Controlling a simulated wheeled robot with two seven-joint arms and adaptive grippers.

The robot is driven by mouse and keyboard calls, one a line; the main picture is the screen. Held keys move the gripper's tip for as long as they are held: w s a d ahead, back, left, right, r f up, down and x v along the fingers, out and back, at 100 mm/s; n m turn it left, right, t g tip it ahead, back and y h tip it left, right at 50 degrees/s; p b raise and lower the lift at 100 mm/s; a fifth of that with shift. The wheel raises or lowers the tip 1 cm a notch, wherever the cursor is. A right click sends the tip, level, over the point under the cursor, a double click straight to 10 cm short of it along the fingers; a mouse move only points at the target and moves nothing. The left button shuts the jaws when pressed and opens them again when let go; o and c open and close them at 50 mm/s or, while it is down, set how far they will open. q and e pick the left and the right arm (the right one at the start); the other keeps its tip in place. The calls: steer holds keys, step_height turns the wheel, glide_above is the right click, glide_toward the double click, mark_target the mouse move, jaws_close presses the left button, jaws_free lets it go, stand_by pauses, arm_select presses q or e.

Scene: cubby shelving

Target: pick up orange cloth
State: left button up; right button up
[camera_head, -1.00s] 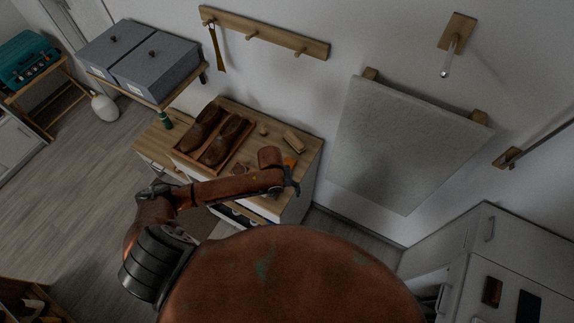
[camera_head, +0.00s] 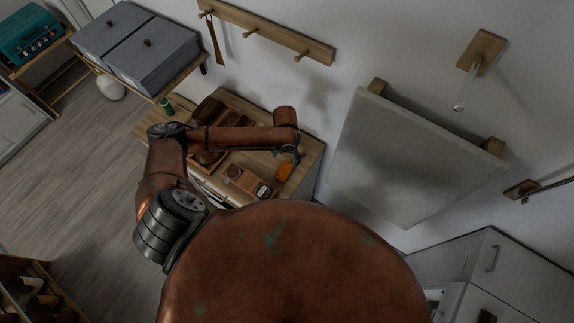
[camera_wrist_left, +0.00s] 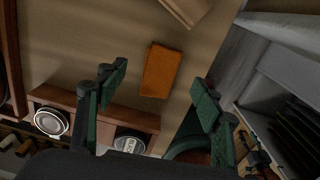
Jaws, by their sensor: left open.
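The orange cloth (camera_head: 284,171) is a small folded rectangle lying on the wooden cabinet top (camera_head: 314,148), near its front right edge. In the left wrist view the cloth (camera_wrist_left: 161,71) lies between and beyond the two green-padded fingertips. My left gripper (camera_wrist_left: 158,93) is open and empty, apart from the cloth. In the head view the left gripper (camera_head: 293,155) hangs over the cabinet just behind the cloth, its fingers mostly hidden by the wrist. My right gripper is not in view.
A wooden box with round tins (camera_head: 250,182) stands left of the cloth. Brown shoes (camera_head: 207,110) in a tray are partly hidden by my arm. A light wooden block (camera_wrist_left: 187,8) lies beyond the cloth. A grey padded board (camera_head: 400,160) hangs on the wall at right.

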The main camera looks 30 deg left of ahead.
mark_target(286, 167)
arm_select(q)
steer(key=f, duration=0.2)
steer(key=f+p, duration=0.1)
steer(key=f, duration=0.1)
steer(key=shift+s+d, duration=0.15)
steer(key=shift+s, duration=0.25)
step_height(286, 167, down, 2)
steer(key=shift+w+f, duration=0.1)
steer(key=shift+f, duration=0.15)
steer(key=c, duration=0.7)
steer(key=shift+c, duration=0.6)
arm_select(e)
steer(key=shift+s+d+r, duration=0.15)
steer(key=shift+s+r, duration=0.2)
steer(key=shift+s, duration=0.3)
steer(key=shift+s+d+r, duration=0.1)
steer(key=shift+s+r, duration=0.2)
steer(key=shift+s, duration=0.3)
